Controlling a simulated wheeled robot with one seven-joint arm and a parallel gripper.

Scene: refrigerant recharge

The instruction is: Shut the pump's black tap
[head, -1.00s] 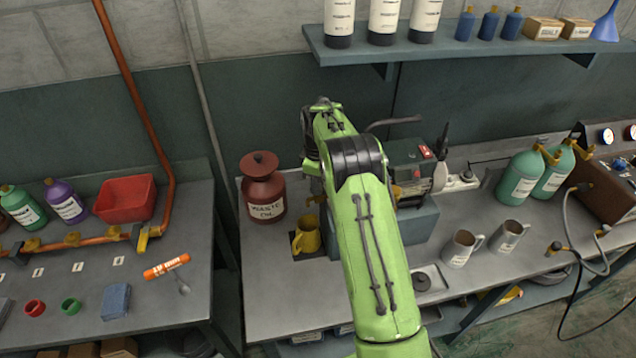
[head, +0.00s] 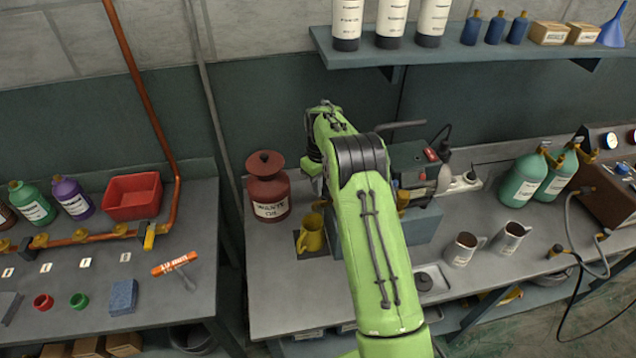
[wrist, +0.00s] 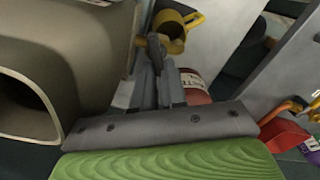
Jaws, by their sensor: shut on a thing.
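The pump (head: 412,160) is a dark green box with a red switch on the bench, standing on a blue-grey block and partly hidden behind my green arm. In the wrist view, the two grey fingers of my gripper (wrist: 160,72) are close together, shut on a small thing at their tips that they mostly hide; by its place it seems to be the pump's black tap. The tap's own shape and angle cannot be made out. A yellow jug (head: 311,233) stands just left of the pump; it also shows just beyond the fingertips in the wrist view (wrist: 172,30).
A red-brown waste oil can (head: 268,190) stands left of the jug. Two mugs (head: 462,249) and two green bottles (head: 522,180) are to the right. A shelf (head: 470,55) hangs above. A second bench (head: 150,315) lies left, across a gap.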

